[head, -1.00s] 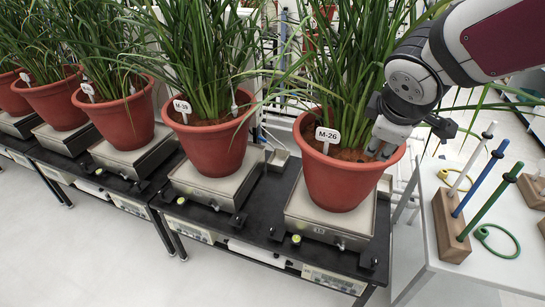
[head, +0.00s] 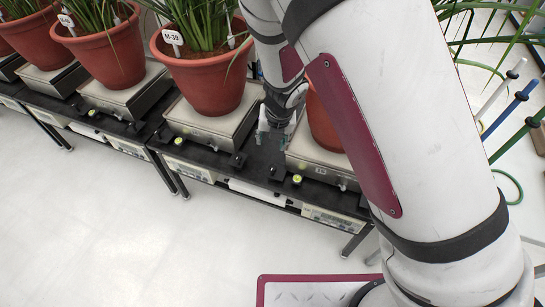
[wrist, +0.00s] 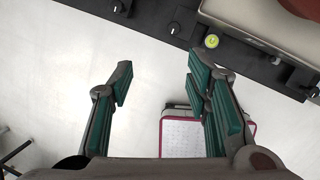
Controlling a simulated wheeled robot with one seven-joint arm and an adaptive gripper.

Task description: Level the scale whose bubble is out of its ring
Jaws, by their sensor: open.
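My gripper (head: 274,138) is open and empty, pointing down at the bench between the right scale (head: 318,158) and the middle scale (head: 205,123). In the wrist view my gripper (wrist: 160,78) shows its green pads spread apart over floor, with the bench edge beyond. The right scale (wrist: 262,22) has a round yellow-green bubble level (wrist: 212,41) at its corner, also in the head view (head: 297,180). Black knobs (wrist: 174,28) stand near it. The middle scale has a similar level (head: 180,140). The bubbles are too small to judge against their rings.
Potted plants stand on the scales; the right pot (head: 322,125) is mostly hidden by my arm. The black bench (head: 262,158) carries displays along its front (head: 335,218). Floor in front is clear.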

